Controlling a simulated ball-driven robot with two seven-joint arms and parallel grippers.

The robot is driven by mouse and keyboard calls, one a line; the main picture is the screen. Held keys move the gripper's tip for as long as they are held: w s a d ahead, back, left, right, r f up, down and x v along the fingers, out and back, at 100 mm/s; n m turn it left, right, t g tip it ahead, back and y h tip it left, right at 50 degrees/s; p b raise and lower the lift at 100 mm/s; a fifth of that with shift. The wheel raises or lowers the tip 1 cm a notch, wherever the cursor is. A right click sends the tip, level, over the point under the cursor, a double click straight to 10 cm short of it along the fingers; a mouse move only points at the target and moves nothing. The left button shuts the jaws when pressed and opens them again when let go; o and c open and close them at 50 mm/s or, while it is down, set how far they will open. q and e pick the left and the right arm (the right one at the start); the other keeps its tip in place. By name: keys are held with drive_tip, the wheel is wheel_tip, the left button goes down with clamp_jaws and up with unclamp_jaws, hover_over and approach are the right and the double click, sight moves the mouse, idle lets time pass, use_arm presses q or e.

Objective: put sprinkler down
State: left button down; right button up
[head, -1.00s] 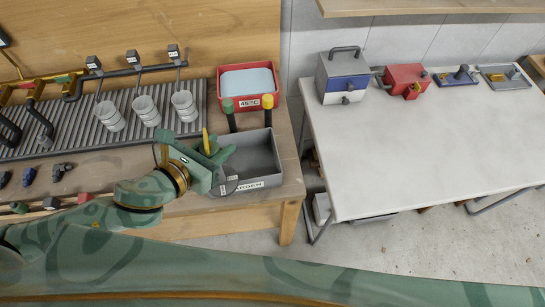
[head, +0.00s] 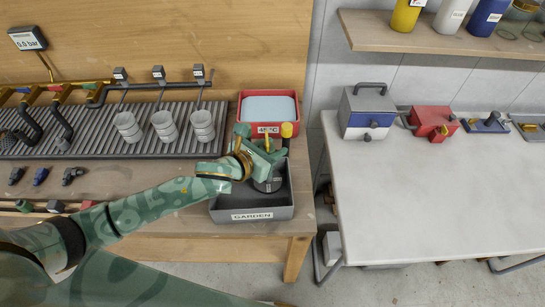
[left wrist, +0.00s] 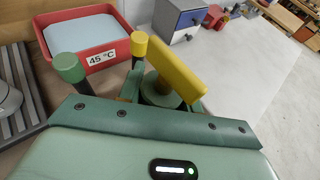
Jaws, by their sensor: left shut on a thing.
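The sprinkler, with a dark grey round body (head: 268,184), hangs from or stands under my left gripper (head: 262,160), inside the outline of the grey tray (head: 283,212) labelled GARDEN. My left gripper is shut on it. In the left wrist view a yellow bar (left wrist: 178,76) and a round green part (left wrist: 160,92) show at the gripper, probably the sprinkler's top. The gripper and hand hide part of the sprinkler. I cannot tell whether its base touches the tray floor. My right gripper is not in view.
A green-topped post (head: 242,130) and a yellow-topped post (head: 286,131) stand close behind the gripper. Behind them is a red tub (head: 267,130) marked 45 °C. Grey cups (head: 165,126) stand left on a ribbed rack. The white table (head: 430,200) is across a gap to the right.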

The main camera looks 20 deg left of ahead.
use_arm(q)
drive_tip(key=shift+w+f+b, duration=0.2)
drive_tip(key=shift+f+b, duration=0.4)
drive_tip(key=shift+f, duration=1.25)
drive_tip(key=c, duration=1)
unclamp_jaws()
drive_tip(key=shift+o, duration=0.2)
drive_tip(key=shift+s+r, duration=0.2)
drive_tip(key=p+v, duration=0.2)
drive_tip(key=v, duration=0.9)
drive_tip(key=shift+s+r, duration=0.2)
drive_tip(key=shift+s, duration=0.05)
drive_tip(key=shift+a, duration=0.15)
